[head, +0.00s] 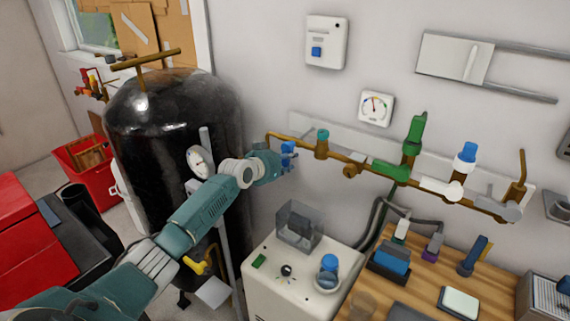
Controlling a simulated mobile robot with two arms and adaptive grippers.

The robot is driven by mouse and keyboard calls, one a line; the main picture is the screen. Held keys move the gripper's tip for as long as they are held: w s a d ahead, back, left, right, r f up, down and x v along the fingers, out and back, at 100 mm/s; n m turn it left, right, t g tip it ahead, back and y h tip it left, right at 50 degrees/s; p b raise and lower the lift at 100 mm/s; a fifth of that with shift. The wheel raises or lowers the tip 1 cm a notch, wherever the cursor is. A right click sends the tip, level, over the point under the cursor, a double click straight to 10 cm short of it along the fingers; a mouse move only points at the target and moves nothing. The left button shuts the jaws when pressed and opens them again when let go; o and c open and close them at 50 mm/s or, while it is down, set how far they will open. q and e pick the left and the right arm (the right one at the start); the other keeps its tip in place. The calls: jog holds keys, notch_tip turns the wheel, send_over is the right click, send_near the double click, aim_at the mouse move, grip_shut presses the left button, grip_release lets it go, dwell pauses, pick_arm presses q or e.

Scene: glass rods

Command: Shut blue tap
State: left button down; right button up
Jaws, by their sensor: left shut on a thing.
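A brass pipe (335,155) with several taps runs along a pale backing strip on the wall. The blue tap (288,147) is at its left end, and only small blue parts of it show around my gripper. My left gripper (284,159) reaches in from the left and is shut on the blue tap. The gripper covers most of the tap, so I cannot tell how its handle is turned. My right gripper is not in view.
Along the pipe stand a teal-topped tap (322,143), a green valve (414,135) and a blue-and-white valve (465,158). A black tank (175,120) stands behind my left arm. Below are a white machine (290,275) and a wooden bench (490,295).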

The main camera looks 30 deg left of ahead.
pick_arm(q)
jog(key=shift+d+f+n+h+b, duration=0.1)
jog(key=shift+d+n+h+b, duration=0.3)
jog(key=shift+n+b, duration=0.1)
dwell(0.3)
jog(key=c, duration=1.3)
grip_release()
jog(key=v, duration=1.2)
jog(key=shift+a, duration=0.1)
